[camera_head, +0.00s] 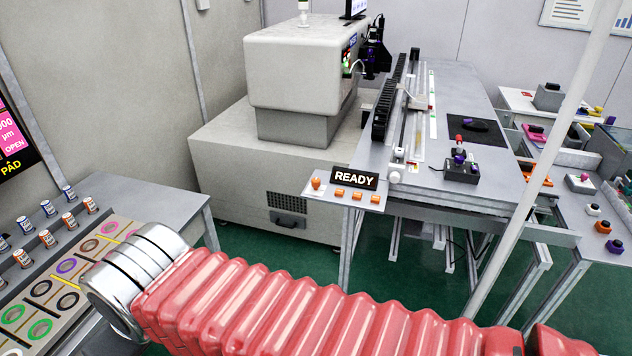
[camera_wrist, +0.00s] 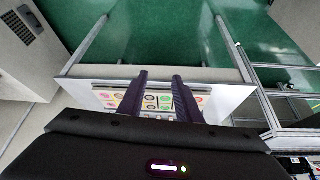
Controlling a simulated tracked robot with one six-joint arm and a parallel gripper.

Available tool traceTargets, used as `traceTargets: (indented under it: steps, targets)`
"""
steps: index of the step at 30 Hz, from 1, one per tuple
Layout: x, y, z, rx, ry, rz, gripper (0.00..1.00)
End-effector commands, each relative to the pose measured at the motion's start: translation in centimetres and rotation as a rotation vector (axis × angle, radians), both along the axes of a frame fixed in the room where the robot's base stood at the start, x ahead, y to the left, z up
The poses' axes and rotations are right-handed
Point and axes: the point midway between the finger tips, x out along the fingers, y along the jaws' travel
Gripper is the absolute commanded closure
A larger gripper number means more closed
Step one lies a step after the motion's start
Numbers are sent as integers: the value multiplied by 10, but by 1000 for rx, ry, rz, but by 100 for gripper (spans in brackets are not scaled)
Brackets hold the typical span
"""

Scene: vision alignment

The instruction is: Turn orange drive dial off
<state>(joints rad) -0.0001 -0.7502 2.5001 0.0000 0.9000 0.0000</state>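An orange dial-like knob (camera_head: 316,183) sits at the left of a small grey panel below a black READY sign (camera_head: 354,178) in the head view. I cannot tell for sure that it is the drive dial, and its setting is too small to read. Several orange buttons (camera_head: 357,195) are in a row to its right. My gripper (camera_wrist: 160,76) shows in the wrist view as two dark fingers, apart with nothing between them. They point over a table with coloured rings, away from the panel. In the head view my gripper is not visible.
A table (camera_head: 137,192) with coloured rings and small bottles is at the left. A grey machine (camera_head: 300,75) stands at the back. Green floor (camera_head: 270,245) lies between.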

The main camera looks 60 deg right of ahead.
Motion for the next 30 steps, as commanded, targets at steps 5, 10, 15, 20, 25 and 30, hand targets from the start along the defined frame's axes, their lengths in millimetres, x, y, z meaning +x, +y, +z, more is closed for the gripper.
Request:
traceTargets:
  steps: [5,10,15,20,25,30]
  targets:
    - [1,0,0,1,-1,0,63]
    - [16,-2,-1,24,-29,-17,61]
    - [58,-10,-2,80,-117,-76,61]
    - [110,-28,-4,136,-240,-174,61]
    - [158,-65,-7,165,-374,-310,61]
    - [190,-120,-15,146,-491,-482,61]
